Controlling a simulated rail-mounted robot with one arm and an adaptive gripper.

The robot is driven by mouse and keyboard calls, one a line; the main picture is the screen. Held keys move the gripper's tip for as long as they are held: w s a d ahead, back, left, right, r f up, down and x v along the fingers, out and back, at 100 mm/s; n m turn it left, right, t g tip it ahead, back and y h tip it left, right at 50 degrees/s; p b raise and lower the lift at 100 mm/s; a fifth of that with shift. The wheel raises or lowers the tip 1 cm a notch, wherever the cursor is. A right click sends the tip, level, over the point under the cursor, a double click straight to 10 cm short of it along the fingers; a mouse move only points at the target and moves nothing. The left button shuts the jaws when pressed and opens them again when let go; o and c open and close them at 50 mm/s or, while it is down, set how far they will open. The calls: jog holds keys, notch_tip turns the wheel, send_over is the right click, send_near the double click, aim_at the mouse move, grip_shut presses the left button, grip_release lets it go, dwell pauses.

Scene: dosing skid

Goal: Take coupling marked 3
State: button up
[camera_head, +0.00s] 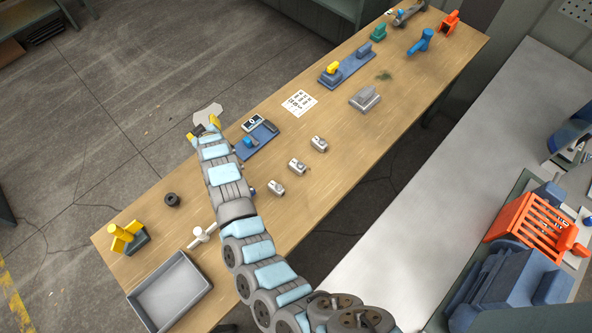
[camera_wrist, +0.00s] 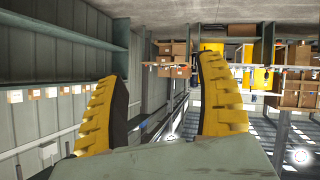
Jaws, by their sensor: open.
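Three small silver-grey couplings stand in a diagonal row on the wooden workbench (camera_head: 240,205): a near one (camera_head: 276,187), a middle one (camera_head: 297,166) and a far one (camera_head: 319,143). Their markings are too small to read, so I cannot tell which is number 3. My gripper (camera_head: 205,127), with yellow fingers, is at the bench's left edge, left of the couplings and apart from them. In the wrist view my gripper (camera_wrist: 160,105) is open and empty, pointing out into the room. No coupling shows there.
A blue base with a display (camera_head: 254,123) is just right of my gripper. A grey tray (camera_head: 170,291), a yellow-topped part (camera_head: 122,238) and a dark ring (camera_head: 172,200) lie at the near end. A printed sheet (camera_head: 298,103) and a grey block (camera_head: 365,99) lie farther along.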

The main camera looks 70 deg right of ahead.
jog(key=s+d+f+g+y+b, duration=0.2)
jog(key=s+d+f, duration=0.1)
jog(key=s+d, duration=0.15)
jog(key=n+g+y+b, duration=0.1)
jog(key=g+y+b, duration=0.4)
jog(key=g+b, duration=0.2)
send_over(295, 163)
jog(key=f, duration=0.8)
jog(key=shift+s+a+f, duration=0.2)
jog(key=shift+a+f, duration=0.1)
jog(key=shift+f, duration=0.1)
jog(key=shift+w+d+f+b, duration=0.1)
jog(key=shift+d+f+b, duration=0.1)
jog(key=shift+f, duration=1.65)
jog(key=shift+d+f+b, duration=0.1)
jog(key=shift+f+b, duration=0.05)
jog(key=shift+f, duration=1.7)
grip_shut()
